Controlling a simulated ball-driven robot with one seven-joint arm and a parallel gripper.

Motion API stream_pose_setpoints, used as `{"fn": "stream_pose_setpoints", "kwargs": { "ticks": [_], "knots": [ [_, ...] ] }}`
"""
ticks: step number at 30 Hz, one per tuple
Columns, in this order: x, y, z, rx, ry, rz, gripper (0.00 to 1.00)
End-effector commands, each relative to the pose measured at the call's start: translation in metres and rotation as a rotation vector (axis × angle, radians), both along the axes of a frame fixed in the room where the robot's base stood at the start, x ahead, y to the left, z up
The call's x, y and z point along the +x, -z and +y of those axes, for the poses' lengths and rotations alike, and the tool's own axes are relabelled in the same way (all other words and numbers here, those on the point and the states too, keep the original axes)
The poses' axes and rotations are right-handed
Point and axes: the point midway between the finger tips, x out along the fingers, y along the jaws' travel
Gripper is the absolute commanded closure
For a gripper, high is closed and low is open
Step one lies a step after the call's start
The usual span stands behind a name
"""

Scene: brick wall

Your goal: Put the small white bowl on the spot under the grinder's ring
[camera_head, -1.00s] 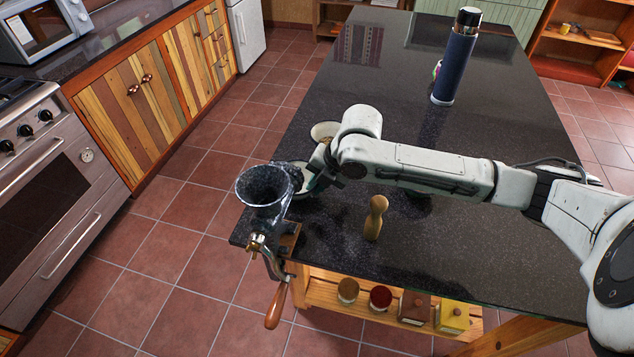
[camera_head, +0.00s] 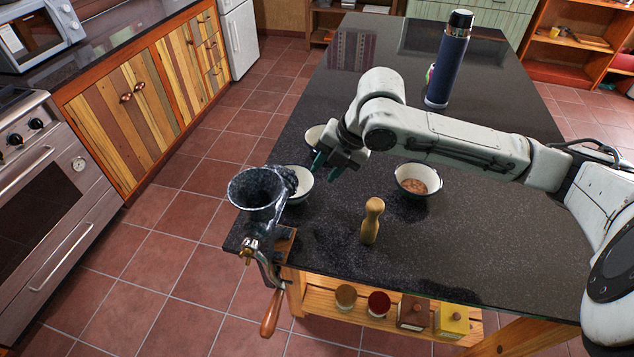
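The grinder (camera_head: 258,190), dark and speckled with a wide funnel, is clamped at the near left corner of the dark table. A small white bowl (camera_head: 304,186) with a dark green outside stands upright on the table, close against the right of the grinder's ring (camera_head: 290,180). The grinder hides part of its left side, so I cannot tell how far under the ring it sits. My gripper (camera_head: 327,165) is above and right of this bowl, its fingers pointing down and apart, with nothing seen between them.
A second white bowl (camera_head: 313,134) is partly hidden behind my gripper. A bowl with brown contents (camera_head: 418,181) stands to the right. A wooden pepper mill (camera_head: 371,221) stands near the front edge. A dark blue flask (camera_head: 447,67) stands farther back. The table's middle is mostly clear.

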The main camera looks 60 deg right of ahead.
Motion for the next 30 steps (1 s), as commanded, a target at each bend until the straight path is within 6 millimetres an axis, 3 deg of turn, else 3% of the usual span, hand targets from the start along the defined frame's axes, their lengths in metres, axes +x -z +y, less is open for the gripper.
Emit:
{"fn": "stream_pose_setpoints", "kwargs": {
  "ticks": [9, 30],
  "knots": [
    [-0.014, -0.032, -0.004, -0.001, 0.0, 0.0, 0.68],
    [-0.015, -0.034, -0.004, 0.0, 0.0, 0.0, 0.68]
  ]
}}
